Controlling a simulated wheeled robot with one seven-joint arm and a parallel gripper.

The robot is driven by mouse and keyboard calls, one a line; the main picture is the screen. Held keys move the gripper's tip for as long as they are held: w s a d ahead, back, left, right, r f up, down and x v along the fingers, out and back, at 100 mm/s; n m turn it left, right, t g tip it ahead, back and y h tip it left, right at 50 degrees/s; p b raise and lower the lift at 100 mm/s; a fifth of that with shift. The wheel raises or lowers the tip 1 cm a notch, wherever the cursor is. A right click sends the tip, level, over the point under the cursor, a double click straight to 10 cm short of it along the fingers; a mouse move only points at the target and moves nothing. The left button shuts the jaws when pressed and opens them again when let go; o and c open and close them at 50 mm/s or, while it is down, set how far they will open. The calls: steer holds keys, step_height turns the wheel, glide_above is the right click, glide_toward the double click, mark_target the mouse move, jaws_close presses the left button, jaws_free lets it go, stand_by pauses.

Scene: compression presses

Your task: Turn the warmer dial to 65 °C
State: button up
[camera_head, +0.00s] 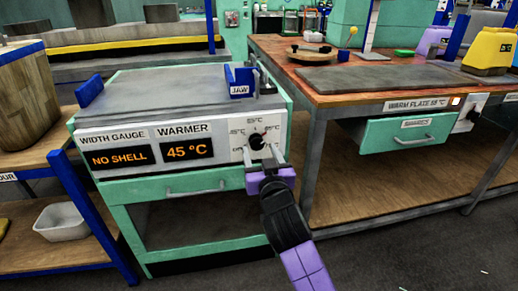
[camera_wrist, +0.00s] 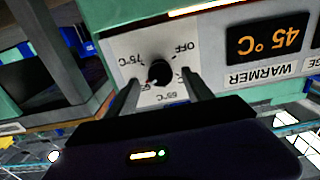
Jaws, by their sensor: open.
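The warmer dial (camera_head: 257,141) is a small black knob with a red mark, on a white plate at the right of the machine's front. The plate has temperature labels around the knob and OFF at its lower left in the head view. The warmer display (camera_head: 190,150) reads 45 °C. My gripper (camera_head: 262,156) is open in front of the plate, its two fingers pointing at it. In the wrist view, which is upside down, the dial (camera_wrist: 158,73) lies between the spread fingertips (camera_wrist: 160,82). I cannot tell whether either finger touches it.
The width gauge display (camera_head: 120,157) reads NO SHELL. A blue jaw (camera_head: 241,80) stands on the machine top. A green drawer with a handle (camera_head: 195,190) is below. A workbench (camera_head: 345,99) with a warm plate stands to the right, and a wooden shelf unit to the left.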

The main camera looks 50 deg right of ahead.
steer(key=v, duration=0.5)
steer(key=shift+s+a+p, duration=0.25)
steer(key=shift+s+p, duration=0.05)
